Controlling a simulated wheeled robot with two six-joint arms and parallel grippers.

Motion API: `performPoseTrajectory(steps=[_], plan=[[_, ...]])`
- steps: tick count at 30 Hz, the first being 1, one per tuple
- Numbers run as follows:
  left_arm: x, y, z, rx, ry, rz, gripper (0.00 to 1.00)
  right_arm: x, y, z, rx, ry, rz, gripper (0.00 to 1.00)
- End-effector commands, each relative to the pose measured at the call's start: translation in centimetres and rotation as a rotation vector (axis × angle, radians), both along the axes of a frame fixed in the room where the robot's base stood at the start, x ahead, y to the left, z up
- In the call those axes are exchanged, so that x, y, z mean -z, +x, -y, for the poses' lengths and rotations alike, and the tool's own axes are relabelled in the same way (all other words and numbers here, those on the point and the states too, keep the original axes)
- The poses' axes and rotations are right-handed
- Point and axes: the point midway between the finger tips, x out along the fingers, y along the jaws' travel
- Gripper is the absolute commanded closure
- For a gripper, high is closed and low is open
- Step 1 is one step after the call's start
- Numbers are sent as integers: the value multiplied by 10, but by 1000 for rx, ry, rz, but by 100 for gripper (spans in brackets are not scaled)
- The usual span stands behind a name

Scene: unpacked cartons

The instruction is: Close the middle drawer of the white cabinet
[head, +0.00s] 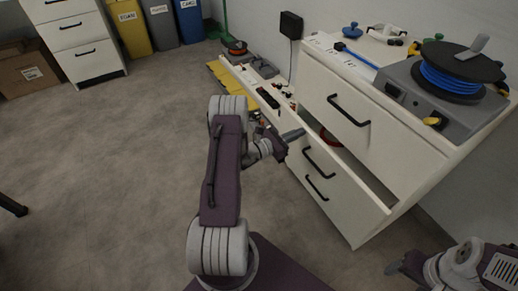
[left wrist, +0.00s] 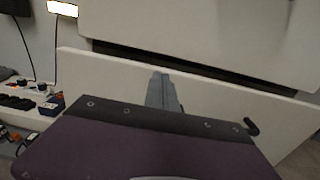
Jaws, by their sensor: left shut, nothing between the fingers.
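The white cabinet (head: 385,135) stands at the right in the head view. Its middle drawer (head: 345,185) is pulled out, with an open gap behind its front and a red round item (head: 329,137) partly visible inside. My left gripper (head: 293,135) is shut and empty, by the far upper part of that front. In the left wrist view the shut fingers (left wrist: 163,92) overlap the drawer front (left wrist: 215,110), below its top edge; contact is unclear. A dark handle end (left wrist: 250,126) shows beside my wrist. My right gripper (head: 402,265) is at the lower right, its jaws unclear.
A grey box with a blue cable reel (head: 450,80) stands on the cabinet top. A lower unit with small parts (head: 268,97) lies beyond the cabinet. Another white drawer unit (head: 80,40) and several bins (head: 160,25) stand at the back.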

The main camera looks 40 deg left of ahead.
Motion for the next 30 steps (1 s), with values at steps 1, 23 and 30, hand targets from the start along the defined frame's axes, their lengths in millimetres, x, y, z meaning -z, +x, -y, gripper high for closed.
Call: performPoseTrajectory(steps=[1, 23, 30], plan=[[0, 9, 5, 5, 2, 3, 100, 1, 0, 0, 0, 0, 0, 35], [-2, 61, 24, -1, 1, 5, 100, 5, 0, 0, 0, 0, 0, 35], [-3, 61, 24, -1, 2, 7, 100, 5, 0, 0, 0, 0, 0, 35]])
